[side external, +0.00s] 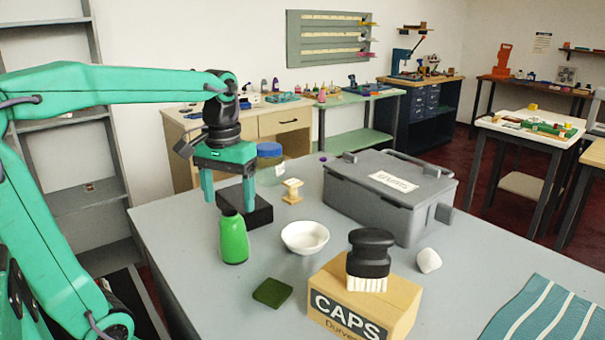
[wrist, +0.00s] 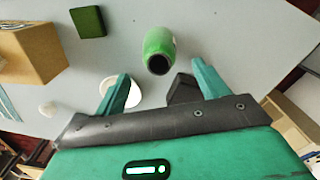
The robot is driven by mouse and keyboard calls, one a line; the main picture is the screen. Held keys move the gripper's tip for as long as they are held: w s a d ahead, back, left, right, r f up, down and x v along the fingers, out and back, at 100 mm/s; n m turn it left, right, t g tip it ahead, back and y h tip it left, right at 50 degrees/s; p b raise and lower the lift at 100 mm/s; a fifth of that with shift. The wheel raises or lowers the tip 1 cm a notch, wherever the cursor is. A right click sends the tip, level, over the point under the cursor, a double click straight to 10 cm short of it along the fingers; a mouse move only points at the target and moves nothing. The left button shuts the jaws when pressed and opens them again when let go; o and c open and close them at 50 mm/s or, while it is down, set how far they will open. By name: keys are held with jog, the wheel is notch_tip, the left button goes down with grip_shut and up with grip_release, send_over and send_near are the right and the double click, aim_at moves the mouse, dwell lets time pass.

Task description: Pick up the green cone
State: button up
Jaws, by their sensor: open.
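No clear cone shape shows in either view. A green, rounded, bottle-like object (side external: 233,240) with a dark top stands upright on the grey counter. In the wrist view the green object (wrist: 159,44) lies just beyond the fingertips, roughly between them, its dark top facing the camera. My gripper (side external: 229,203) is open and empty, pointing down. The side view shows it above and a little behind the green object; contact cannot be told. In the wrist view my gripper (wrist: 160,70) has nothing between its fingers. A flat dark green block (side external: 272,293) lies nearer the front; it also shows in the wrist view (wrist: 88,21).
A black block (side external: 259,212) sits close behind the green object. A white bowl (side external: 305,238) is to its right. A cardboard box (side external: 385,310) with a black brush (side external: 371,255), a grey toolbox (side external: 400,208), a blue-lidded jar (side external: 269,165) and a white lump (side external: 428,260) stand around.

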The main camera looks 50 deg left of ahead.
aim_at(230, 209)
jog(key=shift+f, duration=3.9)
jog(key=c, duration=1.1)
jog(key=shift+c, duration=0.2)
jog(key=shift+r, duration=0.2)
jog(key=shift+r, duration=0.5)
notch_tip(230, 209, up, 3)
jog(key=s+d+r, duration=0.3)
jog(key=d+r, duration=0.3)
jog(key=d, duration=0.5)
jog(key=shift+d+r, duration=0.15)
jog(key=shift+r, duration=0.2)
